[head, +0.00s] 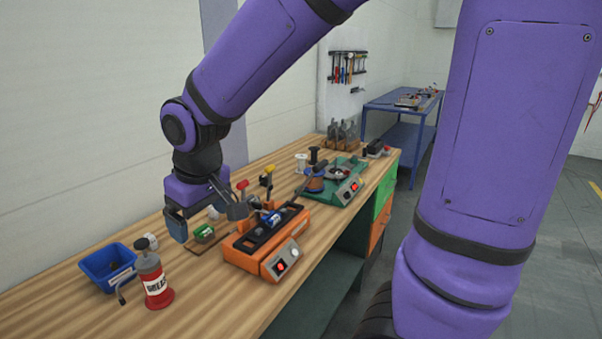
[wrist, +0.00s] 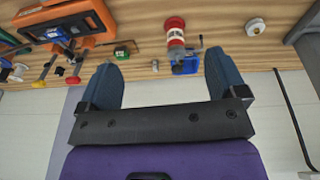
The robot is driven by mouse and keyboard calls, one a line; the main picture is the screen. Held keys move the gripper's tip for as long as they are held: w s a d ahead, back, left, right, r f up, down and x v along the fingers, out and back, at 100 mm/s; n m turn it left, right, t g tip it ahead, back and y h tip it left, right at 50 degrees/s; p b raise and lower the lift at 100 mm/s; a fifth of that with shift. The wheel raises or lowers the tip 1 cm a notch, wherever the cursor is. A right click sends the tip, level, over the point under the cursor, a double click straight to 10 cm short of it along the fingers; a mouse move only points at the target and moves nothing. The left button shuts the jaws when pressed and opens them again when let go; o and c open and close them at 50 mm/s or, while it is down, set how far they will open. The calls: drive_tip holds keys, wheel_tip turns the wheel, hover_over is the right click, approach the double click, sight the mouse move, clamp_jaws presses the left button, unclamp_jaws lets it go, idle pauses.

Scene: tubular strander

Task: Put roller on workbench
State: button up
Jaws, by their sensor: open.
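My gripper (head: 177,222) hangs low over the workbench (head: 210,318) in the head view, left of the orange machine. In the wrist view my gripper (wrist: 165,72) has its two blue fingers wide apart with nothing between them. I cannot tell for sure which thing is the roller. A small pale cylinder (head: 151,242) stands on the workbench beside the blue bin; it may be the roller. A small pale round piece (wrist: 155,65) shows between the fingers' lines in the wrist view, apart from them.
A blue bin (head: 108,264) and a red-and-grey grease bottle (head: 153,282) stand at the near left. The orange machine (head: 262,252) and a green machine (head: 340,187) stand further right. A small green box (head: 204,232) is close to my gripper. The near front wood is clear.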

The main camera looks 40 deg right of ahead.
drive_tip(key=s+d+r+m+t, duration=0.1)
drive_tip(key=s+d+r, duration=0.4)
drive_tip(key=s, duration=0.2)
drive_tip(key=s+d+r+m+t, duration=0.1)
drive_tip(key=s+d+r, duration=0.3)
drive_tip(key=s, duration=0.4)
drive_tip(key=shift+d+r+m+t, duration=0.3)
drive_tip(key=shift+d+r+m, duration=0.1)
drive_tip(key=shift+d+m, duration=0.25)
drive_tip(key=shift+w, duration=0.1)
